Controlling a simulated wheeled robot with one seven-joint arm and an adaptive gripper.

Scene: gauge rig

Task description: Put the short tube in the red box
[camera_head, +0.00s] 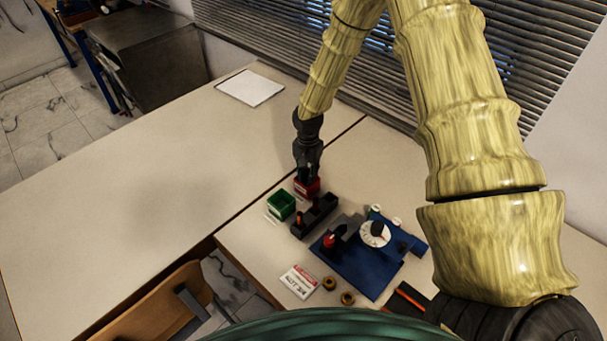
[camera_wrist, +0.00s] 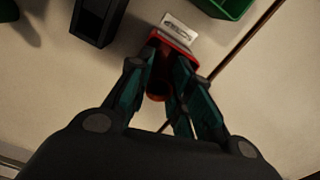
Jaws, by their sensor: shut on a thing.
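My gripper (camera_head: 307,172) points down directly over the red box (camera_head: 313,189), its fingertips at the box opening. In the wrist view the red box (camera_wrist: 181,43) shows beyond and between the fingers (camera_wrist: 165,85). The fingers are closed on a dark reddish piece (camera_wrist: 157,84), which looks like the short tube; it is mostly hidden by the fingers and blends with the box. I cannot tell how deep it sits in the box. A white label (camera_wrist: 180,27) lies beside the box.
The green box (camera_head: 281,206) stands just left of the red box. A dark rack (camera_head: 323,212) with brownish upright pieces is in front. A blue gauge rig (camera_head: 371,269) with a white dial, a card (camera_head: 299,281) and two brass rings (camera_head: 338,290) lie nearer. The left table is mostly clear.

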